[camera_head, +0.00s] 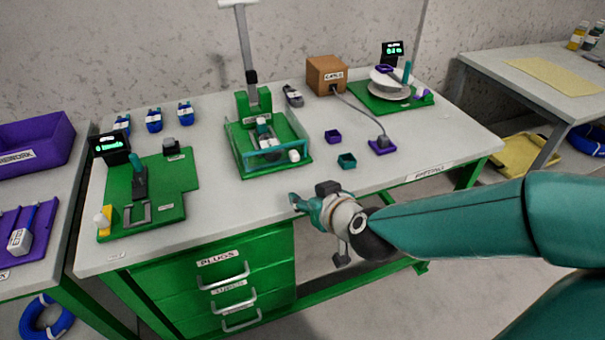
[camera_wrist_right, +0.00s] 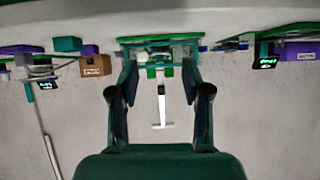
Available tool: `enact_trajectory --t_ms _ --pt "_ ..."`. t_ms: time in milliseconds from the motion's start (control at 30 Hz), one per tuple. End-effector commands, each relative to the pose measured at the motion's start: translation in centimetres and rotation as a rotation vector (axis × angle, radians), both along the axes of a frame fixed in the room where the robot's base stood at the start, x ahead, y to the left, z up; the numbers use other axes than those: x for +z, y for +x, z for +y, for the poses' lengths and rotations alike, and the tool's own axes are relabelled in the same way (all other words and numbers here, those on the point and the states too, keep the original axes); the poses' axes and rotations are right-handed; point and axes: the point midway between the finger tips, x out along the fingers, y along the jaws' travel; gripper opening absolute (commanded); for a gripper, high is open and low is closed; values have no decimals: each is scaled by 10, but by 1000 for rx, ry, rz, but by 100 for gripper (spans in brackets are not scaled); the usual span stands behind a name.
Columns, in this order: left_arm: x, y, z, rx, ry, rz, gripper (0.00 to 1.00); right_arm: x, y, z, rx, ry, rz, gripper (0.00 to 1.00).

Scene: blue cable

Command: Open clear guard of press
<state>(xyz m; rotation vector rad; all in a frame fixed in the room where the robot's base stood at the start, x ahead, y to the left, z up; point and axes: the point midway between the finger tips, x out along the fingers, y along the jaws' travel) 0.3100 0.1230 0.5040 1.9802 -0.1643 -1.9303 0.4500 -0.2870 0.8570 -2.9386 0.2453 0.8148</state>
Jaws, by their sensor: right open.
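The press (camera_head: 252,108) stands at the middle of the table on a green base, with a grey column and a T-shaped handle at the top. Its guard (camera_head: 277,152), with a teal frame, is low at the front of the base, with a white knob to its right; it looks closed, though its panel is hard to see. My right gripper (camera_head: 303,204) is open at the table's front edge, in front of the press and apart from it. In the upside-down right wrist view the press (camera_wrist_right: 160,88) shows between the open fingers (camera_wrist_right: 160,72). My left gripper is not in view.
A green fixture (camera_head: 160,195) stands on the left of the table. A cardboard box (camera_head: 326,75) and cable reel (camera_head: 390,84) stand at the back right. Small purple (camera_head: 333,136) and teal (camera_head: 347,160) bins lie right of the press. The table front between is clear.

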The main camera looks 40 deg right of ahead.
Motion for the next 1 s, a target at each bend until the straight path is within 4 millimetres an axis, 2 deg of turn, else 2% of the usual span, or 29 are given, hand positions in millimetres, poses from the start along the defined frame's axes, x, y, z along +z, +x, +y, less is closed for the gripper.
enact_trajectory --t_ms 33,100,200,333,667,700,967,1000 --pt "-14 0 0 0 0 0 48 8 -5 -8 -18 -19 -49 48" --pt "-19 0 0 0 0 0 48 22 -11 -16 -37 -39 -88 48" --pt "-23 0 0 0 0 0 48 35 -17 -22 -53 -56 -122 48" --pt "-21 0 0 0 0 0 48 41 -17 -26 -62 -68 -135 48" --pt "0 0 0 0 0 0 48 31 6 -32 -60 -67 -134 48" --pt "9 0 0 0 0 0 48 33 9 -33 -64 -72 -130 48" --pt "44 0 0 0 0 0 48 23 30 -38 -62 -64 -131 48" --pt "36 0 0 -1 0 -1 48 13 39 -39 -61 -64 -136 48"
